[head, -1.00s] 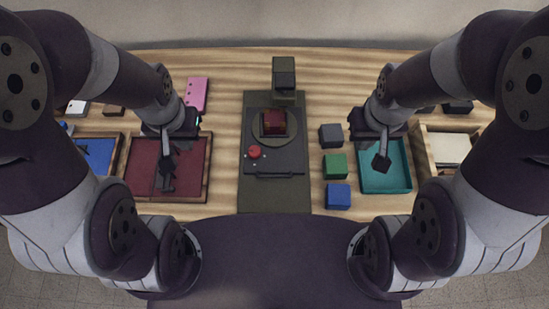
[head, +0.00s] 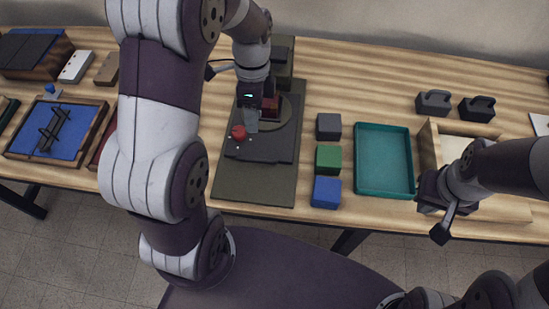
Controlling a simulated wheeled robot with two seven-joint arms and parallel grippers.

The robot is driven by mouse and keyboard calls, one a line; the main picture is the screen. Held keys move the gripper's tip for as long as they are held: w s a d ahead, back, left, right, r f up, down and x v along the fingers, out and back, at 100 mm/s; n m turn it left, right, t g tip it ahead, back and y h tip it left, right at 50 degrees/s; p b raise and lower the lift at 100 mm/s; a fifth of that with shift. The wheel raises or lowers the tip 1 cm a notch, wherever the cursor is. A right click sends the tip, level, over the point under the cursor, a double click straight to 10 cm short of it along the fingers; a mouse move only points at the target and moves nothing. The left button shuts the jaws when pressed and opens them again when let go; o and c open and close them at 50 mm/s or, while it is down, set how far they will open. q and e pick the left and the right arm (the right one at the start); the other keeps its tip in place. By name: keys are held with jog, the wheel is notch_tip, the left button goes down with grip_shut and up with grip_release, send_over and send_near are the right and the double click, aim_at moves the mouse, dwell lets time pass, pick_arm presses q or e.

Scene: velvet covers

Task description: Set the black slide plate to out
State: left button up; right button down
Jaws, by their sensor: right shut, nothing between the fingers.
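The black slide plate (head: 276,147) lies on a dark olive base (head: 254,185) in the middle of the table. It carries a round disc (head: 287,115), a dark red block (head: 271,104) and a red knob (head: 238,132). Its front edge, with the handle bar, faces me. My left gripper (head: 251,122) points down over the plate, beside the red block and just behind the red knob; its fingers overlap the plate, and I cannot tell whether they touch anything. My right gripper (head: 440,226) is shut and empty near the table's front edge, right of the teal tray.
Grey (head: 328,126), green (head: 328,159) and blue (head: 326,192) blocks stand right of the base. Beyond are the teal tray (head: 384,127) and a wooden box (head: 430,150). A dark upright (head: 282,58) stands behind the plate. A blue-floored tray (head: 62,143) lies far left.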

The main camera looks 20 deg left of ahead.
pick_arm(q)
jog(key=b, duration=0.3)
send_near(254, 159)
jog(key=x, duration=0.7)
jog(key=shift+f, duration=0.3)
jog(key=shift+d, duration=0.15)
jog(key=shift+p, duration=0.3)
grip_shut()
